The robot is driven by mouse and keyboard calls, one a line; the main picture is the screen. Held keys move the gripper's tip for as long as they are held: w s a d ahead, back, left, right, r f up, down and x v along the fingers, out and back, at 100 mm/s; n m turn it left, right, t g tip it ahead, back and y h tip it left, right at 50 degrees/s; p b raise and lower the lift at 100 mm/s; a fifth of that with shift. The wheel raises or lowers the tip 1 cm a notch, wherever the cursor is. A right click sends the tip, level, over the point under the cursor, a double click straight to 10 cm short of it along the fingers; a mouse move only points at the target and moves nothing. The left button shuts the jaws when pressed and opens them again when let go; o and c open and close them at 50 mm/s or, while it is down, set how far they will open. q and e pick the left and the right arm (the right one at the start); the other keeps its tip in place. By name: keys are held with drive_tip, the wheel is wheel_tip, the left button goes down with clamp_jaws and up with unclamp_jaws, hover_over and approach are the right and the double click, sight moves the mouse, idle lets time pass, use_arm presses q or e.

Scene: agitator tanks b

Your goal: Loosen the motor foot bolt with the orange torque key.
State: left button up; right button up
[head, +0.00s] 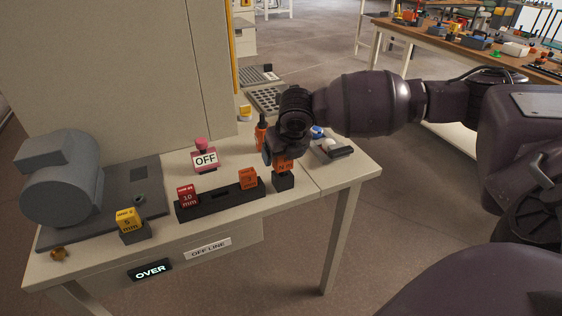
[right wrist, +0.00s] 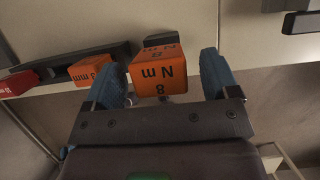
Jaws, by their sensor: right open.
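The orange torque key (head: 283,166), marked "8 N m", stands on a small black block (head: 284,182) near the front right of the bench. In the right wrist view the torque key (right wrist: 158,70) lies between the two blue fingers of my right gripper (right wrist: 168,88), with a gap showing on each side. My right gripper (head: 281,154) is open above and around the key's head. The grey motor (head: 62,180) sits on a dark plate at the left. A small dark fitting (head: 139,198) on that plate may be the foot bolt. My left gripper is out of view.
A black rack (head: 220,198) holds a red "10 mm" key (head: 187,196) and another orange key (head: 248,178). A yellow key (head: 127,219) stands near the motor. An "OFF" sign (head: 205,158), an orange-and-black tool (head: 261,132) and a grey cabinet stand behind.

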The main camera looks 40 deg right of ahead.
drive_tip(key=shift+x, duration=1.05)
drive_tip(key=shift+w+f, duration=0.1)
drive_tip(key=shift+f, duration=0.25)
drive_tip(key=shift+r, duration=0.1)
drive_tip(key=c, duration=1.1)
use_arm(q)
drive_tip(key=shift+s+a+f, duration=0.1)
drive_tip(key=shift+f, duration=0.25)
